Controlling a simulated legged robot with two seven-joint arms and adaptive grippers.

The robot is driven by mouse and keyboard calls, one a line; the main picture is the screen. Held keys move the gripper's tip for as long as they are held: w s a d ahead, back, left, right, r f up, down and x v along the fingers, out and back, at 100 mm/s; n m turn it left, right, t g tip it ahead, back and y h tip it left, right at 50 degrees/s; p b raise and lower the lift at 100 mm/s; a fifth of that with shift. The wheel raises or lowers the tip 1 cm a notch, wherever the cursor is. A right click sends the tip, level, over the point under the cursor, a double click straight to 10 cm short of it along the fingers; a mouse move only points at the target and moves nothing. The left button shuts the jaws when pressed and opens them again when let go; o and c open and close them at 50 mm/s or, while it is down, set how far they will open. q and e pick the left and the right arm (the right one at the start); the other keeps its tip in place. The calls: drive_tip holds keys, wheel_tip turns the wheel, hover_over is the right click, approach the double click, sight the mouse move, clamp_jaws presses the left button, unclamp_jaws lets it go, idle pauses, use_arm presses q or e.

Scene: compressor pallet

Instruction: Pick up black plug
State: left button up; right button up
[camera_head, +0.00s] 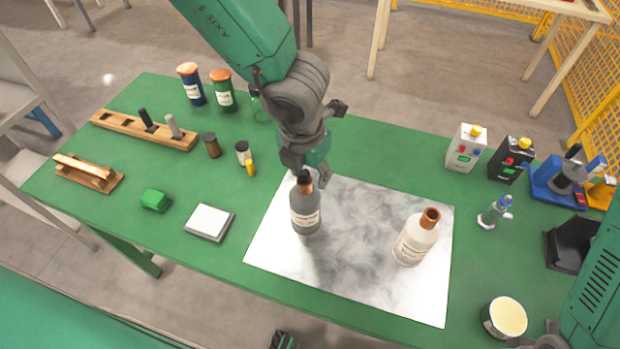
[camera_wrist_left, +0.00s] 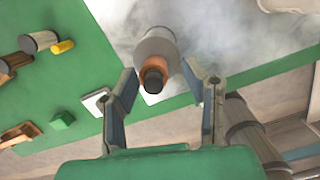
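The black plug (camera_head: 304,177) sits in the neck of the dark grey bottle (camera_head: 305,212), which stands upright on the left part of the marbled white sheet. In the left wrist view the round black plug (camera_wrist_left: 155,79) shows inside the orange-brown neck of the bottle (camera_wrist_left: 157,45). My left gripper (camera_head: 308,170) is just above and behind the bottle top. In the wrist view its two fingers (camera_wrist_left: 160,84) are spread wide with the plug between their tips, apart from both. My right arm shows at the lower right; its fingers are not visible.
A white bottle (camera_head: 416,238) with a brown neck stands right on the marbled sheet (camera_head: 350,275). A white-topped square (camera_head: 209,222), green block (camera_head: 155,200) and wooden rack (camera_head: 145,130) lie left. Control boxes (camera_head: 465,148) and a cream-topped jar (camera_head: 505,318) are right.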

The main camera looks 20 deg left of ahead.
use_arm(q)
drive_tip(key=shift+a+f, duration=0.15)
drive_tip(key=shift+a, duration=0.3)
drive_tip(key=shift+c, duration=0.3)
drive_tip(key=shift+a, duration=0.2)
drive_tip(key=c, duration=0.8)
drive_tip(key=shift+s+d, duration=0.1)
drive_tip(key=shift+c, duration=0.2)
